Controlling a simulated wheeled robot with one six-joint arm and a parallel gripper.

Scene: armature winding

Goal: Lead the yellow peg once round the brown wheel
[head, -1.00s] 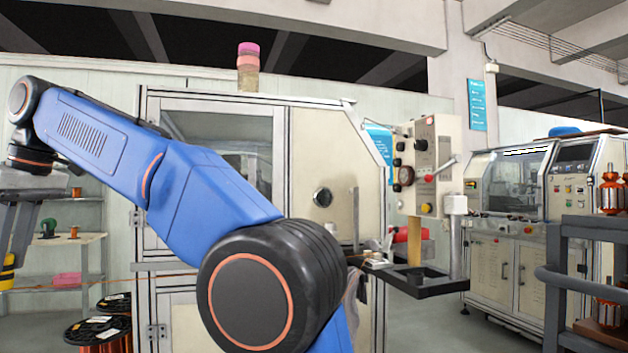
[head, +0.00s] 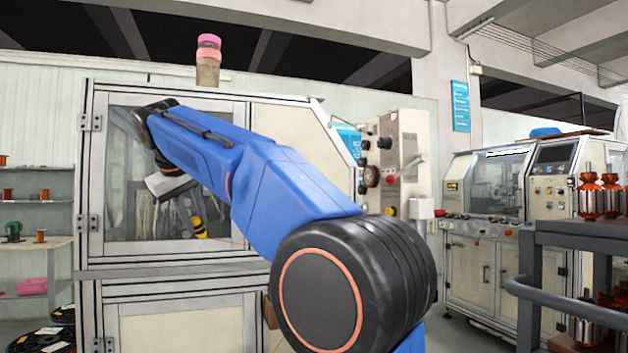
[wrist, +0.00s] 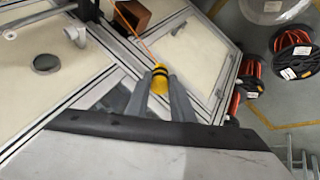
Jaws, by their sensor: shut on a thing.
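The yellow peg (wrist: 159,72), with dark bands, is between the fingertips of my gripper (wrist: 160,85) in the wrist view. My gripper is shut on it. A thin orange wire runs from the peg up past a brown, block-like piece (wrist: 136,14) at the top of the wrist view. I cannot tell whether this piece is part of the brown wheel; no clear round brown wheel shows. The peg is apart from it. In the head view the peg (head: 198,226) hangs from my gripper (head: 188,208) in front of the machine's window, left of my large black arm joint.
The cream machine cabinet (head: 300,135) stands close behind my arm. A control panel (head: 402,150) is on its right side. Wire spools (wrist: 292,55) stand on the floor in the wrist view. A dark rail and rack (head: 560,255) with copper armatures are at the right.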

